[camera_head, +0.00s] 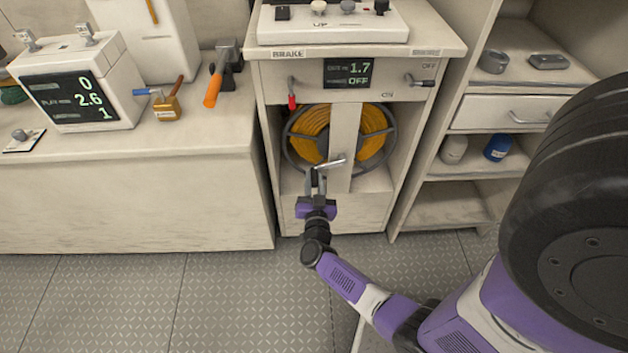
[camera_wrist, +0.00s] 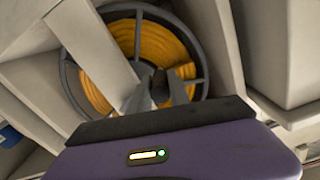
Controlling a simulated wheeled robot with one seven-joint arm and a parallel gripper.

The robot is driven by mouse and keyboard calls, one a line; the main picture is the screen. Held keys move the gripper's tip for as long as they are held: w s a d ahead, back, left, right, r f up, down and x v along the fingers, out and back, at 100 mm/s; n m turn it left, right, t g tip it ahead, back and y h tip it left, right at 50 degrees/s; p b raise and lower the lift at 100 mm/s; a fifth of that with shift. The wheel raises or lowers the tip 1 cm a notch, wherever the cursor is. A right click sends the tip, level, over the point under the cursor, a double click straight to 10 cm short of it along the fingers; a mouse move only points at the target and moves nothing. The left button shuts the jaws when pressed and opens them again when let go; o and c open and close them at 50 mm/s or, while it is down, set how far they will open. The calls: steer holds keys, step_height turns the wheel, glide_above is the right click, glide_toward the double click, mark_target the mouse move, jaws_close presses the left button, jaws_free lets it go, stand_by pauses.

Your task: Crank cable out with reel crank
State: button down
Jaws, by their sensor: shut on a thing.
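The cable reel (camera_head: 372,132), wound with yellow cable, sits in the open bay of the middle cabinet, behind a pale upright post (camera_head: 345,125). The metal reel crank (camera_head: 332,163) is at the reel's lower front, its arm reaching roughly sideways across the post. My gripper (camera_head: 318,178) is shut on the crank's handle, at the arm's left end. The fingers cover most of the handle. In the wrist view, my gripper's fingertips (camera_wrist: 166,88) are close together in front of the yellow cable (camera_wrist: 155,50), and the grip itself is hard to make out.
Above the bay are a display (camera_head: 347,73) reading 1.7 and OFF, a red-tipped lever (camera_head: 291,100) under the BRAKE label, and another lever (camera_head: 420,80) at right. A workbench (camera_head: 120,160) stands left and shelves (camera_head: 475,190) right. The metal floor (camera_head: 225,300) in front is clear.

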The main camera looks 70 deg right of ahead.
steer(key=shift+f, duration=0.1)
steer(key=s+d+f+n+p, duration=0.1)
steer(key=s+d+f+n, duration=0.2)
steer(key=s+f+n, duration=0.55)
steer(key=s+d+r+n+p, duration=0.2)
steer(key=s+r+n, duration=0.2)
steer(key=n, duration=0.9)
steer(key=shift+s+d+r+p, duration=0.35)
steer(key=shift+s+d, duration=0.05)
steer(key=shift+s, duration=0.5)
steer(key=shift+n, duration=0.25)
steer(key=c, duration=1.2)
jaws_free()
steer(key=shift+c, duration=0.2)
